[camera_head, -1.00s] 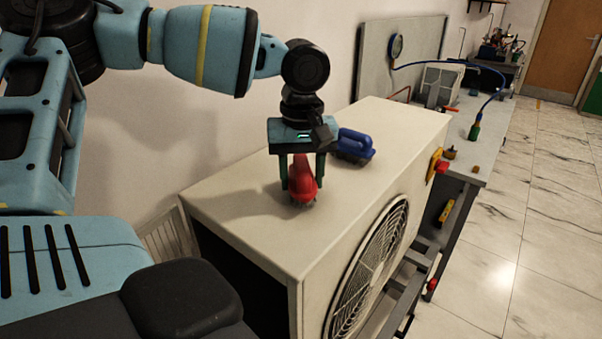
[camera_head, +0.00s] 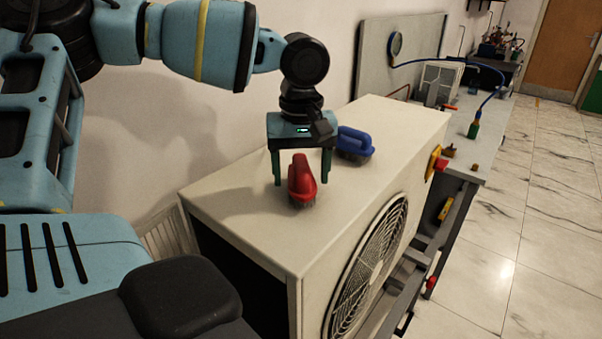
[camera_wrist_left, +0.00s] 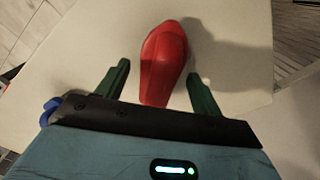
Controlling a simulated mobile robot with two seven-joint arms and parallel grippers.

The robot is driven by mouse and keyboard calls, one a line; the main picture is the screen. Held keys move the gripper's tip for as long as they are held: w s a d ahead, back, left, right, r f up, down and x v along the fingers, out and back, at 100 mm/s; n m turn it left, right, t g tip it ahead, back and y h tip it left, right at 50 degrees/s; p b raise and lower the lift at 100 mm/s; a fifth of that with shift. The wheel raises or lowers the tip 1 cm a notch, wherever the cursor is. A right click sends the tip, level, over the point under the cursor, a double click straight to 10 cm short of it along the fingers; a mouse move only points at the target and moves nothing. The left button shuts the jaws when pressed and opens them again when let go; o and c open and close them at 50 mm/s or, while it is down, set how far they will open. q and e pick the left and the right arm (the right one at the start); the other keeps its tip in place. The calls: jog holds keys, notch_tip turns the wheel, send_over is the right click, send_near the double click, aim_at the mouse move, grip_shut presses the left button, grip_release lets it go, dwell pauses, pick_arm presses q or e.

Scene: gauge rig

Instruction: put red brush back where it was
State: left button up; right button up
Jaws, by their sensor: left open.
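The red brush (camera_head: 302,181) stands bristles down on the beige top of the outdoor unit (camera_head: 245,215). My left gripper (camera_head: 302,180) is open above it, with one finger on each side of the brush and a gap on both sides. In the left wrist view the red brush (camera_wrist_left: 164,62) lies between and beyond the two green fingers (camera_wrist_left: 160,82), touching neither. My right gripper is not in view.
A blue brush (camera_head: 354,143) stands on the same top, just behind and right of my gripper. A fan grille (camera_head: 368,270) is on the unit's front. A bench (camera_head: 490,130) with a gauge and hose stands behind. The near part of the top is clear.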

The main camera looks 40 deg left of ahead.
aim_at(300, 162)
pick_arm(q)
notch_tip(300, 162, up, 11)
jog(key=shift+r, duration=0.15)
jog(key=shift+s, duration=0.1)
dwell(0.4)
